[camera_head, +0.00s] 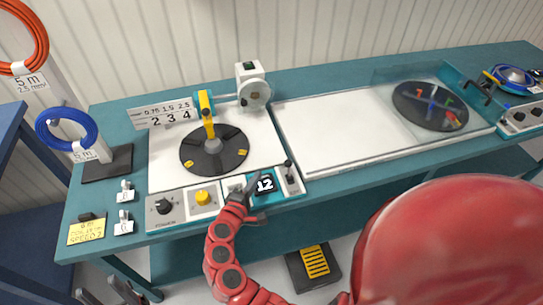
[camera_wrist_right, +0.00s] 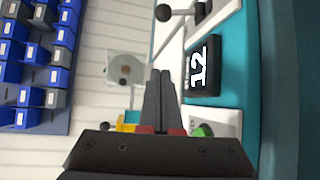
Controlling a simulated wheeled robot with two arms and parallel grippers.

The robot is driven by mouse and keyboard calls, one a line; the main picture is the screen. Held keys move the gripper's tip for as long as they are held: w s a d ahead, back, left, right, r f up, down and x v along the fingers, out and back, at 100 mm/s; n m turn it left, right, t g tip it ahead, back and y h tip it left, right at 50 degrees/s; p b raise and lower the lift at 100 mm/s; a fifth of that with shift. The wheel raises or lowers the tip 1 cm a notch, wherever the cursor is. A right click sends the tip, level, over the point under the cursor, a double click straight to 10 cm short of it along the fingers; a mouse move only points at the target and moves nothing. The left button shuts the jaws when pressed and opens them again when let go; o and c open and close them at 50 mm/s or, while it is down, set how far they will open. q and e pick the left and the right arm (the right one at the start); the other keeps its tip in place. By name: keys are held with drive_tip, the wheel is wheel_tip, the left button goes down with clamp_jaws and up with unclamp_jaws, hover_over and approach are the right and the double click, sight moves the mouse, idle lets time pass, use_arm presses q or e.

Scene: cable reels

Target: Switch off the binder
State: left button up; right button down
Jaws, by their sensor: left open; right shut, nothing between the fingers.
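The binder has a front panel (camera_head: 180,217) with a black rotary knob (camera_head: 164,206), a yellow button (camera_head: 203,197), a display reading 12 (camera_head: 264,185) and a small black lever (camera_head: 289,170). The display (camera_wrist_right: 200,68) and a green button (camera_wrist_right: 203,130) show in the right wrist view; the green button is mostly hidden by my arm in the head view. My right gripper (camera_head: 250,183) is shut and empty, over the panel beside the display. Its closed fingers (camera_wrist_right: 160,85) show in the wrist view. My left gripper (camera_head: 108,290) is open and empty at the bottom left, below the bench.
The turntable (camera_head: 214,150) with its yellow arm and the white wheel unit (camera_head: 254,92) stand behind the panel. A blue cable reel (camera_head: 66,128), white tags (camera_head: 124,194) and a yellow note (camera_head: 87,232) are at left. A covered second disc (camera_head: 430,105) is at right.

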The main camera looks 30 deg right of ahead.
sight(288, 164)
drive_tip(key=shift+s+r, duration=0.15)
drive_tip(key=shift+s, duration=0.1)
drive_tip(key=p+x, duration=0.2)
drive_tip(key=x, duration=0.7)
drive_tip(key=shift+w+d+r+p, duration=0.1)
drive_tip(key=shift+w+d+p, duration=0.1)
drive_tip(key=shift+p, duration=0.15)
drive_tip(key=shift+s+d+p, duration=0.1)
drive_tip(key=shift+d+p, duration=0.25)
drive_tip(key=shift+d, duration=0.05)
drive_tip(key=shift+s+d+r+p, duration=0.1)
drive_tip(key=shift+s+d+p, duration=0.15)
drive_tip(key=shift+s, duration=0.25)
drive_tip(key=shift+s+d+r+p, duration=0.1)
drive_tip(key=shift+s+p, duration=0.15)
drive_tip(key=shift+s, duration=0.25)
drive_tip(key=shift+s+d+r, duration=0.1)
drive_tip(key=shift+s, duration=0.45)
